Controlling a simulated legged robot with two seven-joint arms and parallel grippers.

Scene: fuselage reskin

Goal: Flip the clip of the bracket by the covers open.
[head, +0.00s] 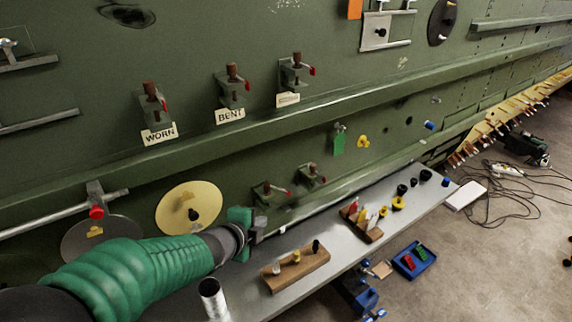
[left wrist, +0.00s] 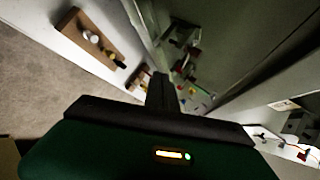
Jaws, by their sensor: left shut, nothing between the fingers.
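Two round covers sit low on the green fuselage wall: a yellow disc (head: 189,208) and a dark disc (head: 101,240), the latter partly hidden by my left arm. A metal bracket (head: 95,190) with a red-tipped clip stands above the dark disc, at a grey rail. I cannot tell how its clip is set. My left gripper (head: 258,228) is shut and empty, to the right of the yellow disc and well right of that bracket. Its fingers also show in the left wrist view (left wrist: 163,92). My right gripper is not in view.
Brackets labelled WORN (head: 152,105), BENT (head: 231,85) and a third (head: 295,73) line the wall above. Two smaller red-tipped brackets (head: 270,192) (head: 311,176) sit right of my gripper. A grey bench (head: 333,232) below carries a wooden block (head: 296,268) with pegs.

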